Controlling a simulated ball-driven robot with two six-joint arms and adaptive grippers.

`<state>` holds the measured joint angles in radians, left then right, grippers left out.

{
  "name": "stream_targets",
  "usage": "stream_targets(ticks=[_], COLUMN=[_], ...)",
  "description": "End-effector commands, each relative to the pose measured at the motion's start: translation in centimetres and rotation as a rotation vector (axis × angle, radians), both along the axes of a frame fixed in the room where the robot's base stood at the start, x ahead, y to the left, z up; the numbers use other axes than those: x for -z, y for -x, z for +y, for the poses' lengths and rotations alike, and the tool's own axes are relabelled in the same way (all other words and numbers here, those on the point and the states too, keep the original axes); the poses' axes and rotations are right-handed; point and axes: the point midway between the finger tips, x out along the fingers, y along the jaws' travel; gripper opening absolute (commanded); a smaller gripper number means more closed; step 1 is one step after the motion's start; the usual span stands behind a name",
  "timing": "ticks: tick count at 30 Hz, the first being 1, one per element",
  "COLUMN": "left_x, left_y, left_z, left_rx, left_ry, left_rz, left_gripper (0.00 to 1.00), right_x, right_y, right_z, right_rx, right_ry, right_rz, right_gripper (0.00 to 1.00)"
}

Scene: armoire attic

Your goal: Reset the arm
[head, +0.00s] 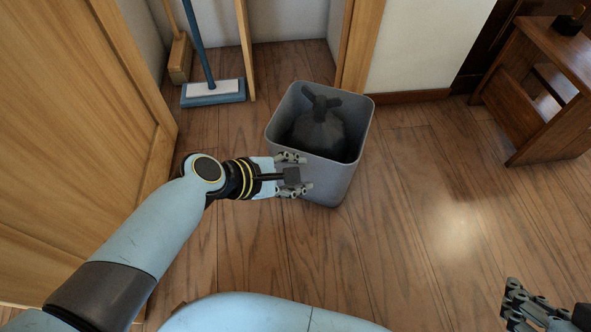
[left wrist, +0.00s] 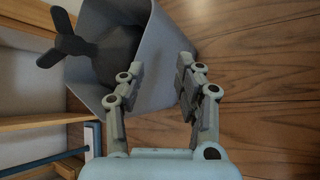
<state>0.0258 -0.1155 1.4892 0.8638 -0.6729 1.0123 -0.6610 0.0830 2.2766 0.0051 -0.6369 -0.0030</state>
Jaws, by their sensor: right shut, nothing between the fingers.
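My left gripper (head: 296,175) is open and empty, at the near left side of a grey bin (head: 335,184). In the left wrist view its two fingers (left wrist: 160,88) are spread apart, with the bin wall (left wrist: 155,60) behind the gap; I cannot tell whether they touch it. A dark tied bag (head: 318,130) sits inside the bin, its knot near the rim; it also shows in the left wrist view (left wrist: 105,55). My left arm reaches forward from the lower left. My right gripper (head: 525,308) is shut and empty at the lower right edge, partly cut off.
A wooden door panel (head: 75,120) stands along the left. A blue mop (head: 212,92) and a broom (head: 180,60) lean in the recess at the back. A wooden side table (head: 545,80) stands at the far right. The wooden floor right of the bin is clear.

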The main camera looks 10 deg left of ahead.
Motion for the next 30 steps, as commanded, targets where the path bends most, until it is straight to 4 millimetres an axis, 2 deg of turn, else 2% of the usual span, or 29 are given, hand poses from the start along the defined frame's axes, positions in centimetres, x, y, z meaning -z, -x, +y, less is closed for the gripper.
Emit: stream_targets(ticks=[17,20,23,27,30], left_x=[0.0,0.2,-0.2,-2.1,-3.7], left_y=[0.3,2.4,6.1,10.7,13.0], left_z=[0.3,2.1,5.3,9.6,11.7], left_rx=[0.012,0.085,0.247,0.51,0.674], left_ry=[-0.021,-0.149,-0.402,-0.756,-0.948], left_rz=[-0.009,-0.055,-0.144,-0.261,-0.318], left_gripper=[0.34,0.34,0.34,0.34,0.34], right_x=[0.0,0.0,0.0,0.0,0.0], right_y=[0.0,0.0,0.0,0.0,0.0], right_z=[0.0,0.0,0.0,0.0,0.0], right_rx=[0.0,0.0,0.0,0.0,0.0], right_ry=[0.0,0.0,0.0,0.0,0.0], right_rz=[0.0,0.0,0.0,0.0,0.0], right_gripper=[0.0,0.0,0.0,0.0,0.0])
